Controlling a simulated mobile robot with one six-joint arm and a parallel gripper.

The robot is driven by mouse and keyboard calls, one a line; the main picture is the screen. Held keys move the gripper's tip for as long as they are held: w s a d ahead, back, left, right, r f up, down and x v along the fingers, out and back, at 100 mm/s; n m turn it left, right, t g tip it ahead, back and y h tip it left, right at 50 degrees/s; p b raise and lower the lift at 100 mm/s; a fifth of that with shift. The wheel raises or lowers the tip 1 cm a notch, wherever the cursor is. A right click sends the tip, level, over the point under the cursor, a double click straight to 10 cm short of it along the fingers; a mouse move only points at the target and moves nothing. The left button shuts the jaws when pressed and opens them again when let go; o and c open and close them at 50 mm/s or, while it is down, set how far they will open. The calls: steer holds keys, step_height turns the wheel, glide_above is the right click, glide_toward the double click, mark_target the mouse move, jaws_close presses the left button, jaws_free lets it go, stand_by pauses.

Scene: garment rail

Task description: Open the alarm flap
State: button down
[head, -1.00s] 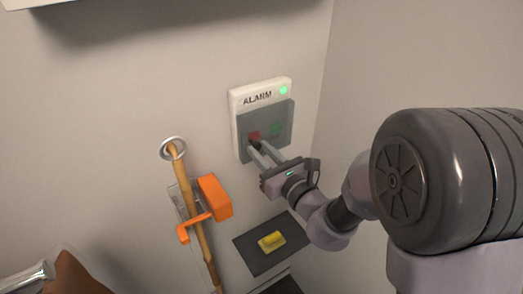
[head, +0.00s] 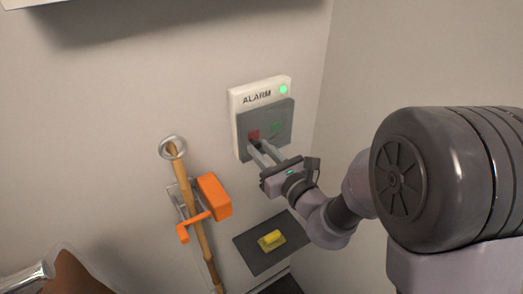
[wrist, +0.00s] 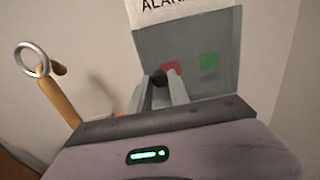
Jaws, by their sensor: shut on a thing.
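The white alarm box (head: 236,98) is on the wall, with "ALARM" lettering and a lit green light at its top right. Its grey see-through flap (head: 283,108) covers the lower front, with a red and a green patch showing through. The flap looks closed. My gripper (head: 255,147) is at the flap's lower left, its fingers pointing at the box. In the wrist view the fingers are shut on a small dark knob (wrist: 158,77) in front of the flap (wrist: 215,40), beside the red patch. The fingers hide part of the knob.
A wooden pole with a metal ring (head: 173,147) hangs left of the box in a clear holder with an orange latch (head: 214,196). Below, a yellow block (head: 271,238) lies on a dark shelf (head: 255,260). A side wall stands close on the right.

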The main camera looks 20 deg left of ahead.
steer(key=shift+d, duration=0.15)
stand_by(0.5)
steer(key=d+n+g+y+b, duration=0.4)
steer(key=d+n+g, duration=0.3)
steer(key=d+g, duration=0.2)
steer(key=shift+d+n+g+b, duration=0.3)
steer(key=shift+g+b, duration=0.35)
steer(key=shift+g, duration=0.35)
steer(key=c, duration=1.2)
jaws_free()
steer(key=shift+r, duration=0.1)
